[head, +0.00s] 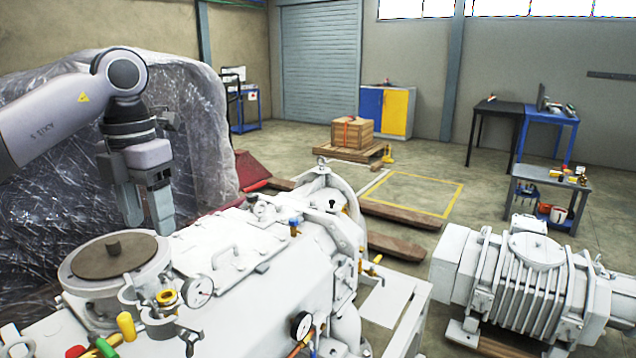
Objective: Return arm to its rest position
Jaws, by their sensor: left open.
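My left arm comes in from the left edge. Its gripper (148,226) points down with its two grey fingers apart and nothing visible between them. The fingertips are just behind and to the right of the round brown-topped port (113,256) on the white vacuum pump (262,262). I cannot tell whether they touch the pump. My right gripper is not in view.
Gauges (198,290), valves and coloured handles stick up at the pump's front. A plastic-wrapped load (60,105) stands close behind my left arm. A second white machine (520,285) stands at the right. The floor inside the yellow outline (409,192) is clear.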

